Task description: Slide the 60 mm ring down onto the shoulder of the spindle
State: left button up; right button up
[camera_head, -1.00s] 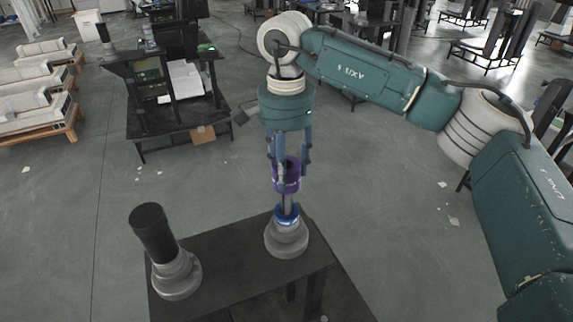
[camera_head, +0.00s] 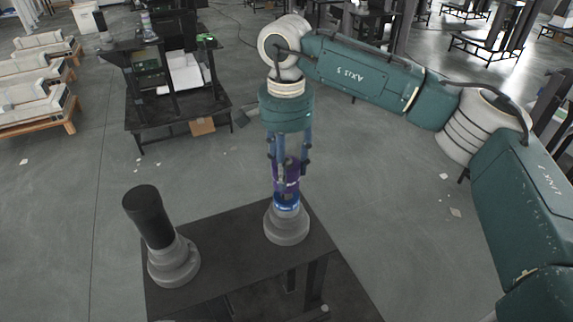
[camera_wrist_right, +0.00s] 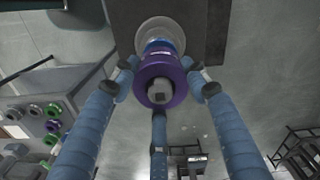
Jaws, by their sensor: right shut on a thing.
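The spindle stands upright on the dark stand, with a grey stepped base (camera_head: 286,228) and a blue band or ring (camera_head: 287,201) low on its shaft. A purple ring (camera_head: 284,172) is around the spindle, just above the blue part. Whether the two touch is hard to tell. My right gripper (camera_head: 289,176) points straight down, with its fingers shut on the purple ring. In the right wrist view, the fingers surround the purple ring (camera_wrist_right: 164,68), and the grey spindle top (camera_wrist_right: 159,91) shows inside its hole. My left gripper is not in view.
A black cylinder (camera_head: 148,217) on a grey base (camera_head: 173,264) stands on the same dark stand (camera_head: 231,255), to the left. A black workbench (camera_head: 180,113) with a white item is behind left. Open floor surrounds the stand.

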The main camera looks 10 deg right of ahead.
jog(key=shift+f+b, duration=1.05)
jog(key=shift+f, duration=0.55)
jog(key=o, duration=1.6)
jog(key=shift+c, duration=0.2)
notch_tip(320, 180, up, 12)
jog(key=shift+s+f, duration=0.1)
